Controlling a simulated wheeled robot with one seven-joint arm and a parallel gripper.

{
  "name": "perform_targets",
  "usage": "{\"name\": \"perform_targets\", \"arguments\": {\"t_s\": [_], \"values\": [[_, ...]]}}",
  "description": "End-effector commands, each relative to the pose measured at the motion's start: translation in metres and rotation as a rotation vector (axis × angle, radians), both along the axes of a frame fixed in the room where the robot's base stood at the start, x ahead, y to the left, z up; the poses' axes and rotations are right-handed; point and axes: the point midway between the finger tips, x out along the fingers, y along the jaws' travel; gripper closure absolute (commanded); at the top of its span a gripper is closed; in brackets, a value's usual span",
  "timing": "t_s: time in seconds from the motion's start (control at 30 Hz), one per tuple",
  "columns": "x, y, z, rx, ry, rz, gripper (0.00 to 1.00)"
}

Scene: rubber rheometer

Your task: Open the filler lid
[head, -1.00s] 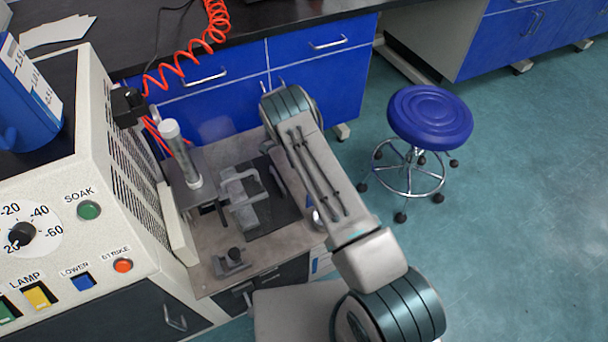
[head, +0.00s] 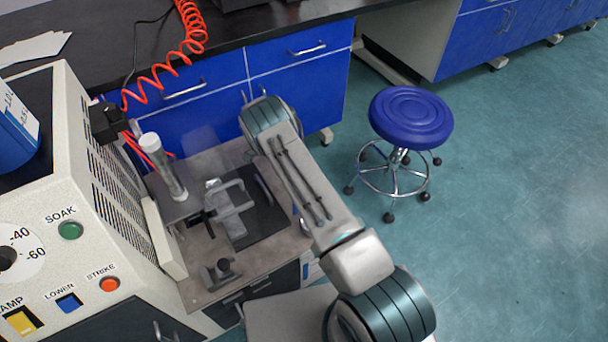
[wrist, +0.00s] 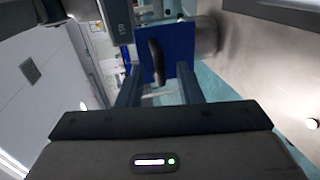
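I cannot identify the filler lid with certainty. In the wrist view, a blue square panel (wrist: 180,58) with a dark, rounded handle-like part (wrist: 156,60) lies beyond my gripper (wrist: 158,85). Its two fingers are apart, with nothing clearly held between them. The handle-like part shows between the fingers; whether they touch it I cannot tell. In the head view my arm reaches over the low bench, and its links hide the gripper. On that bench are a light grey bracket-like device (head: 228,208) on a black plate (head: 268,219) and a grey upright cylinder (head: 164,168).
The cream control cabinet (head: 122,215) stands close on the left. Blue drawers (head: 298,80) under a black counter (head: 95,48) close off the back. A blue stool (head: 411,118) stands right of my arm; open green floor (head: 520,210) lies beyond it. A red coiled hose (head: 165,72) hangs behind.

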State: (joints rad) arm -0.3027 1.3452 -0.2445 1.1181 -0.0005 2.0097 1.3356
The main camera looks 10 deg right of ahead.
Motion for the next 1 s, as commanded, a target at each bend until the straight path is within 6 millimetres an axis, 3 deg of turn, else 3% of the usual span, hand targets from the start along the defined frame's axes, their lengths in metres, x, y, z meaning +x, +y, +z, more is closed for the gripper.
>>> {"name": "perform_targets", "arguments": {"t_s": [0.37,0.8,1.0], "values": [[0.0,0.0,0.045,-0.001,0.0,0.001,0.67],[-0.035,-0.074,0.09,-0.001,0.0,-0.002,0.67],[-0.046,-0.097,0.104,-0.001,0.0,-0.001,0.67]]}}
